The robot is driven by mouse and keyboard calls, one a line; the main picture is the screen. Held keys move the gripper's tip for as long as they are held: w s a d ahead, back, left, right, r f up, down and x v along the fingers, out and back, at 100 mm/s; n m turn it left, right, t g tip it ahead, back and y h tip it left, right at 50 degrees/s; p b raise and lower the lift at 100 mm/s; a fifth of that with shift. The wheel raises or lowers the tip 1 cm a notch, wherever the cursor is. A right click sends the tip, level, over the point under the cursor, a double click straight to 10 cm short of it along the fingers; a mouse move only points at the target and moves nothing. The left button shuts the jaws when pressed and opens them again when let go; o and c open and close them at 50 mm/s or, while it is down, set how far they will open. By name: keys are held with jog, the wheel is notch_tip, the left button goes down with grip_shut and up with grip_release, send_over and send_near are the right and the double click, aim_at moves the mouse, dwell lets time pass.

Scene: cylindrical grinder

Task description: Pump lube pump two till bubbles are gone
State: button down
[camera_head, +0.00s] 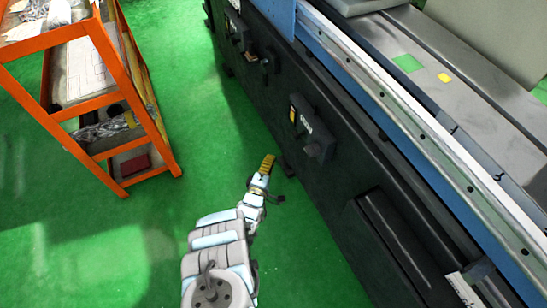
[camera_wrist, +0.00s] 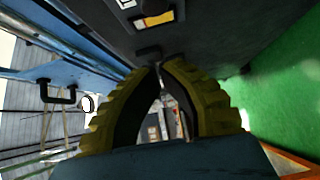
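My gripper (camera_head: 267,164) has yellow ribbed fingers and is low beside the machine's dark front in the head view. In the wrist view, the fingertips of my gripper (camera_wrist: 160,66) come together with at most a thin gap, and I see nothing held. A black box with a yellow label (camera_head: 312,128) juts from the dark front, above and right of my gripper. Smaller fittings (camera_head: 247,42) sit farther along the front. In the wrist view, a small dark block (camera_wrist: 148,52) shows just beyond the fingertips, with a yellow label (camera_wrist: 154,19) above it. I cannot tell which part is lube pump two; no bubbles are discernible.
An orange shelf rack (camera_head: 110,60) with papers and tools stands at the left. The green floor (camera_head: 120,240) between the rack and the machine is clear. The grinder's long rail (camera_head: 430,150) runs along the upper right. A blue panel with a black handle (camera_wrist: 57,92) shows in the wrist view.

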aim_at(295, 136)
jog(key=w+d+b, duration=0.4)
jog(key=w+d, duration=0.1)
jog(key=w, duration=0.4)
jog(key=shift+w+d, duration=0.25)
jog(key=shift+w, duration=0.15)
